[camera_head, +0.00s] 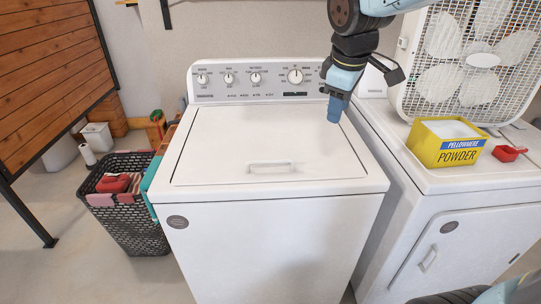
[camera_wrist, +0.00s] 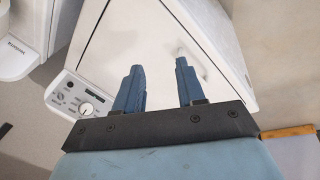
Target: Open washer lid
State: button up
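The white washer stands in the middle of the head view, with its lid (camera_head: 235,135) lying shut on top. The lid has a white handle (camera_head: 270,166) near its front edge. My gripper (camera_head: 336,112) hangs above the lid's back right corner, pointing down. In the wrist view my gripper (camera_wrist: 157,72) shows two blue fingers apart with nothing between them. The lid (camera_wrist: 140,30) lies beyond the fingers, and its handle (camera_wrist: 187,55) shows near the tip of the right finger, apart from it as far as I can tell.
The control panel (camera_head: 255,78) rises behind the lid. To the right, a dryer (camera_head: 440,185) carries a white fan (camera_head: 465,60), a yellow powder box (camera_head: 446,153) and a red scoop (camera_head: 509,153). A black laundry basket (camera_head: 135,225) stands at the left.

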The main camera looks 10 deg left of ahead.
jog(key=w+a+f+n+g, duration=0.1)
jog(key=a+f+n, duration=0.1)
jog(key=a+n, duration=0.35)
jog(key=w+a+f+n, duration=0.1)
jog(key=a+f+n, duration=0.15)
jog(key=a, duration=0.65)
jog(key=m, duration=0.1)
send_near(272, 161)
jog(key=x, duration=0.8)
jog(key=shift+w, duration=0.1)
jog(key=shift+d, duration=0.1)
grip_shut()
